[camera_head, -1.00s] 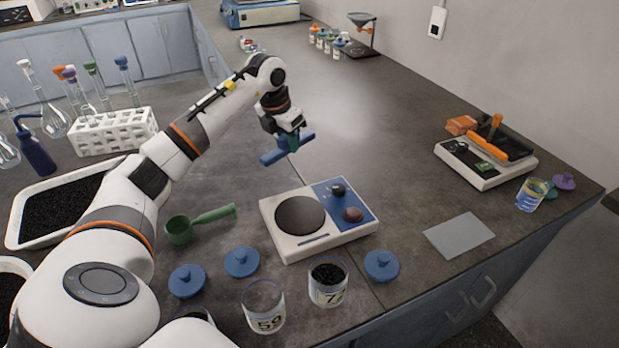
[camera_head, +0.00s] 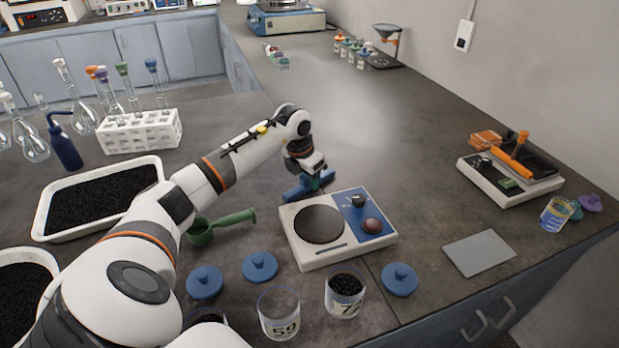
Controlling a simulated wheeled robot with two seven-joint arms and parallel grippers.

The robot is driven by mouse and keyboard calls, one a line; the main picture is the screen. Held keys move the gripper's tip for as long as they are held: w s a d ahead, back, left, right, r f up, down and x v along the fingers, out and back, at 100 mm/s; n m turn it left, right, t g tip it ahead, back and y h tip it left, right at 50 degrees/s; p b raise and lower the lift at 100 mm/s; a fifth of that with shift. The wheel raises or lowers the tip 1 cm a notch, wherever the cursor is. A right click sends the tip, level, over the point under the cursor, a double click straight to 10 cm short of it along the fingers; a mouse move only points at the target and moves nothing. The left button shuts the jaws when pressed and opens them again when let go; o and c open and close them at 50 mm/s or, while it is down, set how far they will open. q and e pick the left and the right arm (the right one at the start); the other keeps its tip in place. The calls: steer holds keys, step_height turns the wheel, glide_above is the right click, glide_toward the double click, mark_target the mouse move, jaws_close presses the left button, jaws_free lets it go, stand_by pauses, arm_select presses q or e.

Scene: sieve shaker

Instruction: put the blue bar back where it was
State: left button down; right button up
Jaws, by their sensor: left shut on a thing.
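The blue bar (camera_head: 297,191) is in my left gripper (camera_head: 310,181), low over the bench just behind the white balance (camera_head: 335,255) with the round dark plate. The gripper is shut on the bar near its middle. I cannot tell whether the bar touches the bench. My right gripper is not in view.
A green scoop (camera_head: 221,226) lies left of the balance. Blue lids (camera_head: 260,267) and jars (camera_head: 345,292) stand in front. A grey plate (camera_head: 479,253) lies at right, near an orange-handled device (camera_head: 512,170). The bench behind the bar is clear.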

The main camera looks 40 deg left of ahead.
mark_target(301, 187)
arm_select(q)
steer(key=c, duration=1.2)
jaws_free()
steer(key=shift+f, duration=0.1)
steer(key=shift+r, duration=0.2)
steer(key=v, duration=1.2)
steer(key=shift+r, duration=0.1)
